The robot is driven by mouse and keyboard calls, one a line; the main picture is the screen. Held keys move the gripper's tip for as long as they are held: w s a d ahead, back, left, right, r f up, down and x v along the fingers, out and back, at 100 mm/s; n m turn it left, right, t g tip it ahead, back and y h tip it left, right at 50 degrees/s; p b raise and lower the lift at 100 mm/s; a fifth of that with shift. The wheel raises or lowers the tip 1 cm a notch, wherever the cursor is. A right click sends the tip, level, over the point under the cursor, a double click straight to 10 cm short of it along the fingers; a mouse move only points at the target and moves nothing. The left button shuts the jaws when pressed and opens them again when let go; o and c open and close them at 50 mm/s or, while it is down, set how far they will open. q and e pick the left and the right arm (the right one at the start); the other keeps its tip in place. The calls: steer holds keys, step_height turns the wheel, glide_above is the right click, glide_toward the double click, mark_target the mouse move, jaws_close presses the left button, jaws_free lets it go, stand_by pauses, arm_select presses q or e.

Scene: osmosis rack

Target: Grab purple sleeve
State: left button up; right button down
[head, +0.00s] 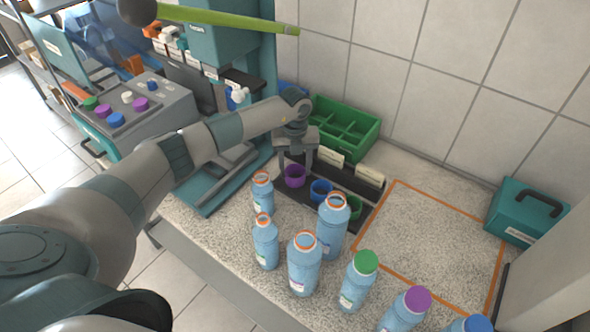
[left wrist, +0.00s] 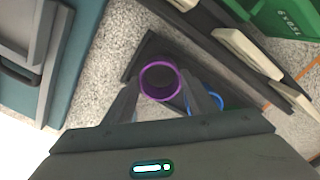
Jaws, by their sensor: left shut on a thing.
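The purple sleeve (head: 295,176) is a short open ring at the left end of a dark tray (head: 338,222) on the speckled counter. My left gripper (head: 295,168) points down over it, with its fingers on either side of the sleeve. In the left wrist view the purple sleeve (left wrist: 160,80) sits between the two fingertips (left wrist: 160,92), and the gripper is shut on it. Whether the sleeve is clear of the tray cannot be told. My right gripper does not show.
A blue sleeve (head: 321,190) and a green sleeve (head: 351,207) are to the right. Several blue bottles (head: 304,268) stand in front. A green divided bin (head: 345,130) is behind. An orange-outlined counter area (head: 430,235) is empty, with a teal box (head: 525,212) beyond.

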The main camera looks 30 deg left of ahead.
arm_select(q)
steer(key=s+d+r+p, duration=0.2)
steer(key=d+r+p, duration=0.4)
steer(key=d+r, duration=0.4)
steer(key=shift+d+p, duration=0.3)
steer(key=shift+d, duration=0.5)
steer(key=shift+w+r, duration=0.1)
steer(key=shift+r, duration=0.05)
